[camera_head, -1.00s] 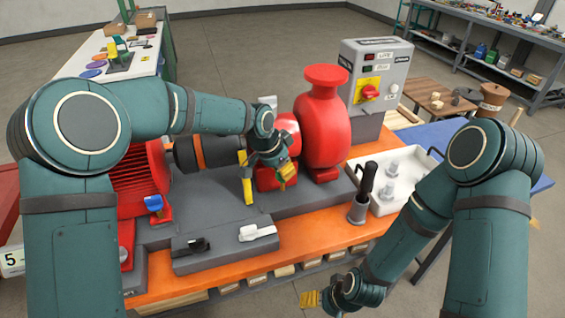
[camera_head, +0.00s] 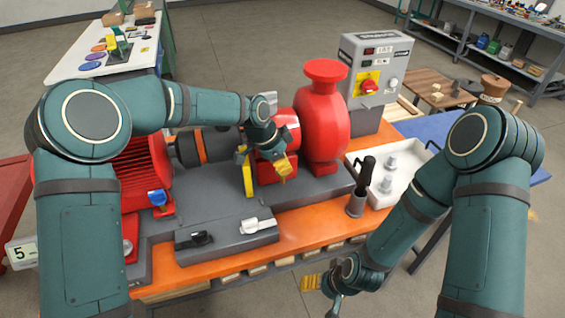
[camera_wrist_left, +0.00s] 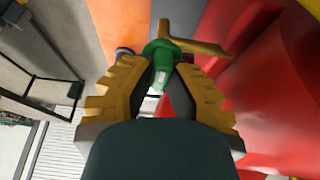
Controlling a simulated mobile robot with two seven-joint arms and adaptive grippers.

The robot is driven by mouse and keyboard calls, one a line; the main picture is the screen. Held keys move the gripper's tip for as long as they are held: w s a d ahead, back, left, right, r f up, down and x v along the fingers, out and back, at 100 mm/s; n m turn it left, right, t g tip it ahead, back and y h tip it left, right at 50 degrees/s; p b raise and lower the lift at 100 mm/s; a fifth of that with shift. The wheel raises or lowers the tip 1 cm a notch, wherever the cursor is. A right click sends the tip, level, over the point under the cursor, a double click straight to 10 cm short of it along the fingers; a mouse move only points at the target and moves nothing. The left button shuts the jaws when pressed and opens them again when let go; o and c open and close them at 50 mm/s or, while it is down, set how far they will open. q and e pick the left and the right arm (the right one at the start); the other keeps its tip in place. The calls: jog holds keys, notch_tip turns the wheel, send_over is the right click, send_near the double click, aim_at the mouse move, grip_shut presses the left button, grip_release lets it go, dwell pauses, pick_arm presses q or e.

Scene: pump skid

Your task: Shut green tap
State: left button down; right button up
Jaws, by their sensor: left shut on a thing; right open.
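The green tap (camera_wrist_left: 162,58) shows in the left wrist view, with a green part between my fingers and a brass-coloured bar at its far end. My left gripper (camera_wrist_left: 160,72) is shut on this green part, with one yellow finger on each side. In the head view my left gripper (camera_head: 284,169) is low in front of the red pump (camera_head: 322,122); the tap is hidden there behind the gripper and wrist. My right gripper (camera_head: 312,283) is open and empty, low in front of the orange bench edge, away from the tap.
The grey skid base (camera_head: 300,197) sits on an orange bench (camera_head: 300,233). A blue tap (camera_head: 157,198), a block with black and white levers (camera_head: 226,234) and a yellow upright (camera_head: 247,173) are nearby. A white tray (camera_head: 392,195) and grey control box (camera_head: 375,80) stand right.

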pick_arm(q)
jog(key=shift+s+f, duration=0.1)
jog(key=shift+f, duration=0.05)
jog(key=c, duration=0.9)
grip_release()
jog(key=shift+c, duration=0.2)
jog(key=v, duration=1.2)
jog(key=shift+d, duration=0.1)
